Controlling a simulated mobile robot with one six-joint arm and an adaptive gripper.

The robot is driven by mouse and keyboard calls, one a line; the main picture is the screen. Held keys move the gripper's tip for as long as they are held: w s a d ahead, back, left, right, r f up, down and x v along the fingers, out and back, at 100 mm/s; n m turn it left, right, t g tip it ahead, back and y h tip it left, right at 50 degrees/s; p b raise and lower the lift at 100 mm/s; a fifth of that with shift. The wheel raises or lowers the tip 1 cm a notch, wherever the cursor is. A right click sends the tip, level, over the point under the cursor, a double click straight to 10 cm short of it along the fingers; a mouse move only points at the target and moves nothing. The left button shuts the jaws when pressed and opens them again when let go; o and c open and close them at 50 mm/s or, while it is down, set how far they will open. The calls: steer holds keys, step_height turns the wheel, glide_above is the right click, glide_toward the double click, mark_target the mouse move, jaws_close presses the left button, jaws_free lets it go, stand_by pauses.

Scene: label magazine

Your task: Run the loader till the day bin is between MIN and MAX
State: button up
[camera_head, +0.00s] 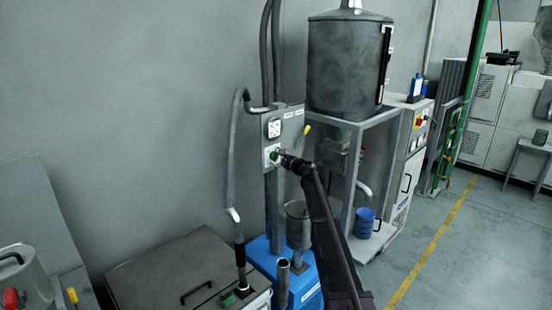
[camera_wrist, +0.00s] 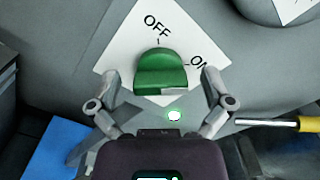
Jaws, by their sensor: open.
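The day bin (camera_head: 345,65) is a large grey drum on a frame, with a dark vertical strip (camera_head: 385,62) on its right side. Its level and any MIN or MAX marks are too small to read. The green loader knob (camera_wrist: 162,70) sits on a white plate marked OFF and ON. Which mark it points at is unclear. My gripper (camera_wrist: 161,80) is open, with one finger on each side of the knob; contact is not clear. In the head view my gripper (camera_head: 285,158) is at the control box (camera_head: 290,122).
A yellow-handled lever (camera_head: 307,130) sticks out right of the control box. A grey hose (camera_head: 232,170) runs down to a lidded box (camera_head: 175,270). A blue unit (camera_head: 262,262) stands below, and a blue bucket (camera_head: 364,222) is under the frame.

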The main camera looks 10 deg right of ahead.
steer(key=shift+s, duration=0.1)
steer(key=v, duration=1.2)
steer(key=s+a+f+n+g+h, duration=0.1)
steer(key=s+a+f+n+g, duration=0.25)
steer(key=s, duration=0.55)
steer(key=s+a+f+n+g+h, duration=0.1)
steer(key=s+a+f+n+g, duration=0.3)
steer(key=s, duration=0.4)
steer(key=s+a+f+n+g, duration=0.2)
steer(key=s+a+f+n, duration=0.25)
steer(key=s, duration=0.45)
steer(key=s+d+f+n+g+h, duration=0.1)
steer(key=s+f+n+h, duration=0.1)
steer(key=s, duration=0.6)
steer(key=s+d+f+n+g+h, duration=0.2)
steer(key=s+n+h, duration=0.1)
steer(key=s, duration=0.6)
steer(key=s+d+f+n+g+h, duration=0.2)
steer(key=s+n+h, duration=0.1)
steer(key=s, duration=0.5)
steer(key=shift+s+d+f+h, duration=0.15)
steer(key=shift+s+f+h, duration=0.15)
steer(key=shift+s, duration=0.05)
